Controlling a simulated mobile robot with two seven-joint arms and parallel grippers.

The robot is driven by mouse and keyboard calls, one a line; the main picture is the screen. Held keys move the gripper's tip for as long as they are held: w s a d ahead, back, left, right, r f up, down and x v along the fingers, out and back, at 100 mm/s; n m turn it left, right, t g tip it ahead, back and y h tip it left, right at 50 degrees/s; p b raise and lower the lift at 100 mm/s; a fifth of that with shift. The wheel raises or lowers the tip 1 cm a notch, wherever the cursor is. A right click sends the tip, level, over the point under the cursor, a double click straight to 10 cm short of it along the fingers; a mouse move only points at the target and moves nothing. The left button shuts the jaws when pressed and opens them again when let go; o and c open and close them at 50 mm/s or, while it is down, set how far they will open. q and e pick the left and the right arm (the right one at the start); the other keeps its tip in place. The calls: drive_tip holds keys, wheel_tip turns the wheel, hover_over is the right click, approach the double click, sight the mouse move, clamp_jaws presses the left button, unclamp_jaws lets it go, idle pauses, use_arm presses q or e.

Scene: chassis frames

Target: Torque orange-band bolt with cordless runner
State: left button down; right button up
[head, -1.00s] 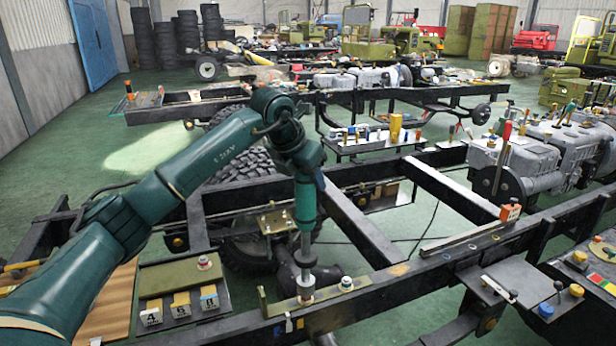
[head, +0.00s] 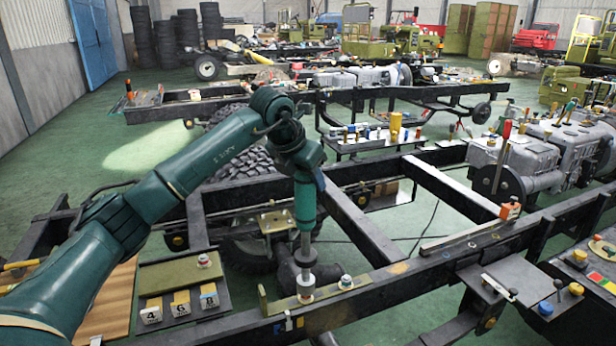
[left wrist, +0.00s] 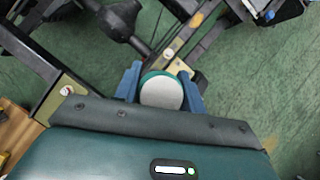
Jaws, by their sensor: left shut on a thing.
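My left gripper (head: 311,177) is shut on the cordless runner (head: 305,208), a teal upright tool with a grey shaft pointing down. In the left wrist view the blue fingers (left wrist: 161,82) sit on both sides of the runner's round teal and pale end (left wrist: 161,93). The shaft's lower end is over a bolt (head: 305,291) on an olive bracket (head: 325,297) on the near frame rail, and appears to meet it. The bolt's head is largely hidden and its band colour is hard to tell. Another banded bolt (head: 345,283) stands just right of it. My right gripper is not in view.
An olive plate (head: 170,277) with one bolt (head: 204,261) and numbered tags (head: 180,304) lies left of the runner. Black chassis rails (head: 420,262) surround the tool. An orange-topped block (head: 510,211) stands on the rail at right, with a grey engine (head: 520,160) behind.

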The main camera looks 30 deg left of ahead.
sight(308, 192)
use_arm(q)
drive_tip(key=shift+f+b, duration=0.9)
drive_tip(key=shift+f, duration=0.55)
idle(1.7)
drive_tip(key=shift+s+d+f, duration=0.1)
drive_tip(key=shift+f, duration=0.2)
idle(0.9)
drive_tip(key=shift+r, duration=0.15)
idle(1.5)
drive_tip(key=shift+r+p, duration=0.5)
drive_tip(key=shift+p, duration=0.05)
drive_tip(key=shift+r+p, duration=0.7)
drive_tip(key=shift+r, duration=0.45)
wheel_tip(308, 192, up, 5)
drive_tip(key=p, duration=0.3)
drive_tip(key=shift+p, duration=0.35)
